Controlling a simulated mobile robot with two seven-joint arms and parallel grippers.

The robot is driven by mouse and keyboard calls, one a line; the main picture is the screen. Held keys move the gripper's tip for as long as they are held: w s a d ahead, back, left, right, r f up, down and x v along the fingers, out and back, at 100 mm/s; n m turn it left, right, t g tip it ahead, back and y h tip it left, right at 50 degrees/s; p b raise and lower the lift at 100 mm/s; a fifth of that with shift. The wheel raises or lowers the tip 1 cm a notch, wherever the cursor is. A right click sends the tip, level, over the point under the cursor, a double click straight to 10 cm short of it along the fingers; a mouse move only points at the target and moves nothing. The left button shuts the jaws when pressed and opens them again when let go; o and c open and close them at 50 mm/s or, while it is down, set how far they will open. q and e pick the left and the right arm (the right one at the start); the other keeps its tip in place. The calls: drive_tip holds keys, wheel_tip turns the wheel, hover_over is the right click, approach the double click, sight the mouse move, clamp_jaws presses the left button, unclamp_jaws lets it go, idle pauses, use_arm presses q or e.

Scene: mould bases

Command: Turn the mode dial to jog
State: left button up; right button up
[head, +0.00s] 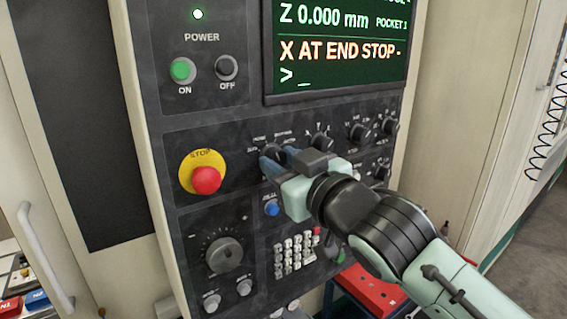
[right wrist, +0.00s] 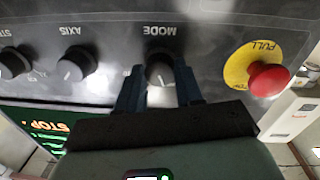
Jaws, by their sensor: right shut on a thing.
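The mode dial (right wrist: 160,70) is a round dark knob under an upside-down MODE label in the right wrist view. My right gripper (right wrist: 160,82) has its two blue fingers on either side of the knob and is shut on it. In the head view the right gripper (head: 268,162) reaches in from the right, and its fingers hide most of the dial. The small position labels around the dial are too small or covered to tell which one it points at. My left gripper is in neither view.
A red stop button (head: 206,180) on a yellow disc stands out left of the dial. The axis dial (head: 322,141) and other knobs sit to the right. The screen (head: 340,50) above reads "X AT END STOP -". A large override knob (head: 224,254) and a keypad (head: 294,252) lie below.

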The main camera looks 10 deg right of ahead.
drive_tip(key=n, duration=0.3)
drive_tip(key=shift+n, duration=2.5)
drive_tip(key=o, duration=1)
drive_tip(key=shift+o, duration=0.2)
